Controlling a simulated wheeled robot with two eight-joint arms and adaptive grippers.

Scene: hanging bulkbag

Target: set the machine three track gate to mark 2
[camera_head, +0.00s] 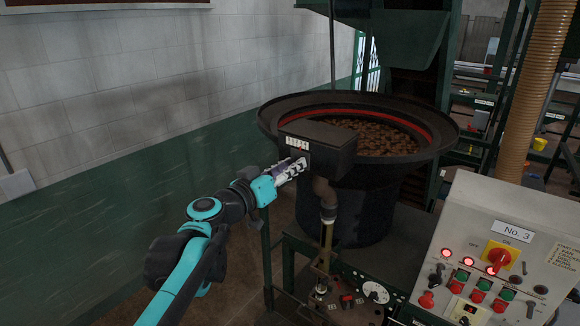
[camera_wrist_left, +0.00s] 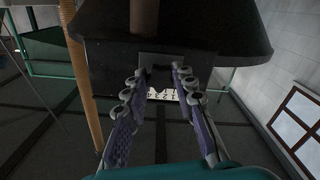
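The track gate (camera_head: 318,148) is a black box on the rim of the round bowl, with a pale numbered scale (camera_head: 297,143) on its left face. My left gripper (camera_head: 302,164) is at that face, just below the scale. In the left wrist view the gripper (camera_wrist_left: 163,74) has its two fingers apart, one on each side of a dark part of the gate. The numbered scale (camera_wrist_left: 162,94) shows between the fingers, partly hidden. The lever's shape and mark cannot be read, and contact is unclear. My right gripper is not in view.
The dark bowl (camera_head: 440,128) with a red inner ring holds many brown pieces. A grey control panel (camera_head: 535,215) marked No. 3 stands at the right. A pipe (camera_head: 328,212) and a lower dial plate (camera_head: 375,293) are below the gate. Open floor lies left of the bowl.

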